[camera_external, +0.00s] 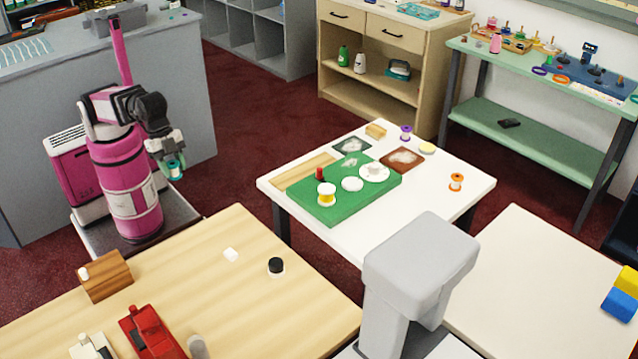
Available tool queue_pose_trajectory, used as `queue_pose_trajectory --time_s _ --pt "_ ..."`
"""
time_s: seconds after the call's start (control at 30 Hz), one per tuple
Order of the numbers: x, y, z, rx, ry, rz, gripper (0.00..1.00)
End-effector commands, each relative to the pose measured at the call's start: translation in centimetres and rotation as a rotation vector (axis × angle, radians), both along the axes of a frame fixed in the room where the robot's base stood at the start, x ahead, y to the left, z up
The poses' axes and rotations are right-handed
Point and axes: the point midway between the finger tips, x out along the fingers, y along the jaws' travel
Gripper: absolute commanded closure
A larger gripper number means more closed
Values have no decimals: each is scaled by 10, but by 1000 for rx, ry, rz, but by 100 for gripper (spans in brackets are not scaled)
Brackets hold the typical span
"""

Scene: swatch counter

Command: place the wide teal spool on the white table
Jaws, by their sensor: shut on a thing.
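My gripper (174,165) is at the left of the external view, hanging down beside my pink body. It is shut on a teal spool (175,170), which has pale ends and is partly hidden by the fingers. The spool is in the air, left of the white table (441,190) and apart from it. The white table stands in the middle, with a green mat (335,205) on its left part.
On the mat are a yellow spool (326,195), a red piece (319,173) and white round things (352,184). A purple spool (405,132) and an orange spool (456,182) stand on the table. Its right part and front are mostly clear. A wooden table (190,290) stands in front.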

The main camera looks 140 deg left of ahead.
Motion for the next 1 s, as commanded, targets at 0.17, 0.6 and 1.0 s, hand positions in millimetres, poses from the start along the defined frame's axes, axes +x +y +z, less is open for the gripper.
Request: queue_pose_trajectory --time_s 0.17,0.6,1.0 --pt "1 0 22 0 -2 0 85" --pt "92 -19 37 1 10 -163 85" --pt "218 -51 33 0 4 -408 85"
